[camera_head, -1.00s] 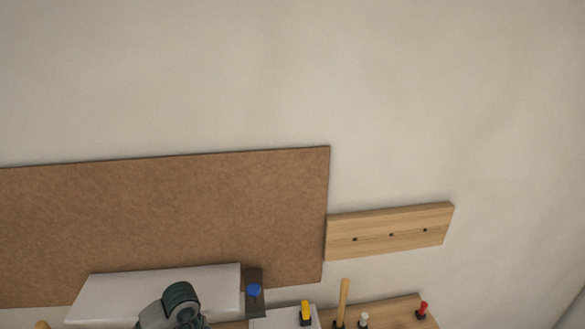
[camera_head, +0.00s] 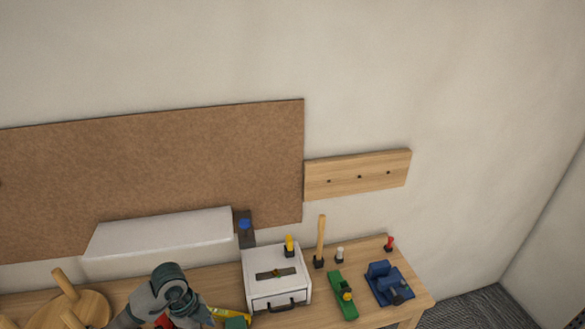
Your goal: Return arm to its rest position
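One of my arms, a grey and dark teal link (camera_head: 165,295), shows at the bottom edge, left of the middle, in front of the workbench. It appears to come in from the lower left. No gripper fingers show clearly, so I cannot see either gripper or whether it holds anything. My other arm is not in view.
The wooden workbench (camera_head: 215,285) bears a white drawer box (camera_head: 262,293), a green tool (camera_head: 343,295), a blue tool (camera_head: 384,280) and a round wooden piece (camera_head: 85,304). A brown board (camera_head: 150,170) and a wooden strip (camera_head: 357,174) are on the wall. Carpet (camera_head: 480,312) lies at right.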

